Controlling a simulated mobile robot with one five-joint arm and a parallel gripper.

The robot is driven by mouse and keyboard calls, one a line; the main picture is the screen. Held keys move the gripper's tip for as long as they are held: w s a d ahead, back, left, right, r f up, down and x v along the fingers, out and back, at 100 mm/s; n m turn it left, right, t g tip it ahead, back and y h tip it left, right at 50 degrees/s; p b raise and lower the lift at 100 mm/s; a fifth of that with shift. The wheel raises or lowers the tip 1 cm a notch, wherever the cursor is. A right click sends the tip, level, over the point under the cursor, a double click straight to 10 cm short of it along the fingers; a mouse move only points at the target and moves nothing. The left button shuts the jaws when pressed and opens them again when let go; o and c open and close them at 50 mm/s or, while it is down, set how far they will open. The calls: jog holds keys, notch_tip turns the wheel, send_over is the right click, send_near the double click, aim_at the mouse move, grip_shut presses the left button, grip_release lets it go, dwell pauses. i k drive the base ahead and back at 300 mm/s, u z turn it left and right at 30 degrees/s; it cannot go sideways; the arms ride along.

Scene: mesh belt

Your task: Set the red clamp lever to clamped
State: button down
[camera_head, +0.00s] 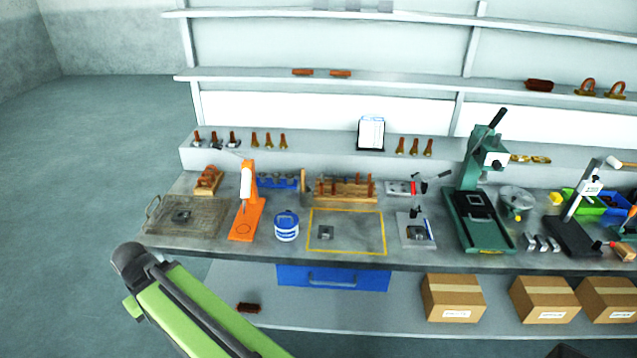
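A small clamp fixture (399,188) stands at the back of the workbench, right of the wooden tool rack. It has a small red part (413,188) and a dark lever arm (436,180) that slants up to the right. A second fixture (414,236) with a grey plate and a black upright knob stands in front of it, near the bench edge. The pieces are too small to tell which is the red clamp lever or its setting. My green arm link is at the lower left, well away from both fixtures. My gripper is not visible.
A green press (476,205) stands close on the right of the fixtures. A yellow-outlined area (346,247), a blue-and-white tin (286,226) and an orange stand (246,215) are to the left. Cardboard boxes (453,298) sit below the bench. The floor at left is clear.

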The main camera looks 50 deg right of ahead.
aim_at(412, 184)
jog(key=u, duration=0.7)
jog(key=k, duration=1.1)
jog(key=z, duration=1.05)
jog(key=i, duration=1.05)
jog(key=u, duration=0.15)
